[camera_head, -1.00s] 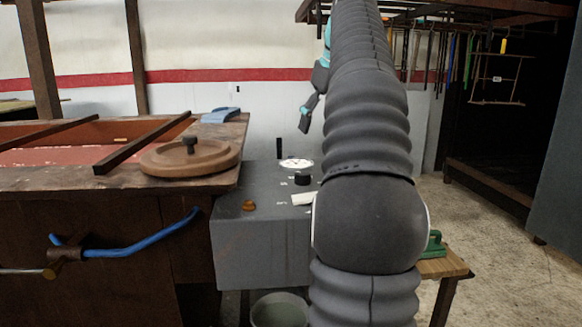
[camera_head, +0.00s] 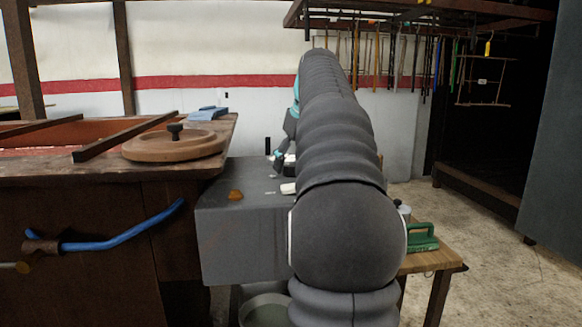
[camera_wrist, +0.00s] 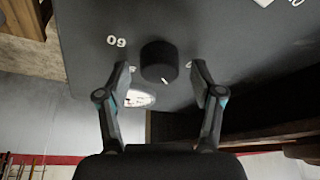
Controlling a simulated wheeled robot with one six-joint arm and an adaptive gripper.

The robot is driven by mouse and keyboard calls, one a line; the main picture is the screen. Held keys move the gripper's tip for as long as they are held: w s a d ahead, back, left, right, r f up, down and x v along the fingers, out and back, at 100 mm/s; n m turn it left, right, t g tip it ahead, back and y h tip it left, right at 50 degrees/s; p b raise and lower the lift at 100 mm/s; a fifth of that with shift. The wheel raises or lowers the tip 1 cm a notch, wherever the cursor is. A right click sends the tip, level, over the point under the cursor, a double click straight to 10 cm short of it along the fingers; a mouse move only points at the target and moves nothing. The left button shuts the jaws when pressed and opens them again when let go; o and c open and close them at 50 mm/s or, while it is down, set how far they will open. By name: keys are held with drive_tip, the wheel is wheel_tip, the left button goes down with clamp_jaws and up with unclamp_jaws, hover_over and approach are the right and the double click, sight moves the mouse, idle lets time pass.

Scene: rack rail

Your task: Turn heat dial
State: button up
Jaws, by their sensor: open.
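The black round heat dial (camera_wrist: 159,62) stands on the grey control box (camera_wrist: 230,35) in the wrist view, with a small white mark on its edge. My gripper (camera_wrist: 160,68) is open, with one finger on each side of the dial and a visible gap to each. White printed digits lie around the dial, partly covered by the fingers. In the head view the grey box (camera_head: 240,240) stands beside the wooden bench, and my arm hides most of the dial area.
An orange-brown knob (camera_head: 236,194) sits on the box top. A white round gauge (camera_wrist: 140,98) lies close by the dial. The wooden bench (camera_head: 80,178) carries a round lid (camera_head: 175,145). A green-handled tool (camera_head: 422,238) is on a small table at right.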

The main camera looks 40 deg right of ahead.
drive_tip(key=shift+f, duration=0.1)
drive_tip(key=c, duration=1.1)
drive_tip(key=shift+m, duration=0.3)
drive_tip(key=shift+a+m+h+p, duration=0.1)
drive_tip(key=shift+m+h+p, duration=0.3)
drive_tip(key=shift+m+p, duration=0.5)
drive_tip(key=m+h+p, duration=0.1)
drive_tip(key=m, duration=0.1)
drive_tip(key=m+g+p, duration=0.1)
drive_tip(key=m+p, duration=0.1)
drive_tip(key=m, duration=0.1)
drive_tip(key=shift+w+a+h+p, duration=0.1)
drive_tip(key=shift+h+p, duration=0.2)
drive_tip(key=shift+h, duration=0.1)
drive_tip(key=m+p, duration=0.1)
drive_tip(key=m, duration=0.1)
drive_tip(key=m+g+h+p, duration=0.1)
drive_tip(key=m+p, duration=0.1)
drive_tip(key=shift+w+m+g, duration=0.1)
drive_tip(key=shift+m+g, duration=0.2)
drive_tip(key=shift+m, duration=0.1)
drive_tip(key=shift+w+m+g+h+p, duration=0.1)
drive_tip(key=shift+m+g+h+p, duration=0.45)
drive_tip(key=shift+m, duration=1.35)
drive_tip(key=shift+y+p, duration=0.25)
drive_tip(key=shift+p, duration=0.05)
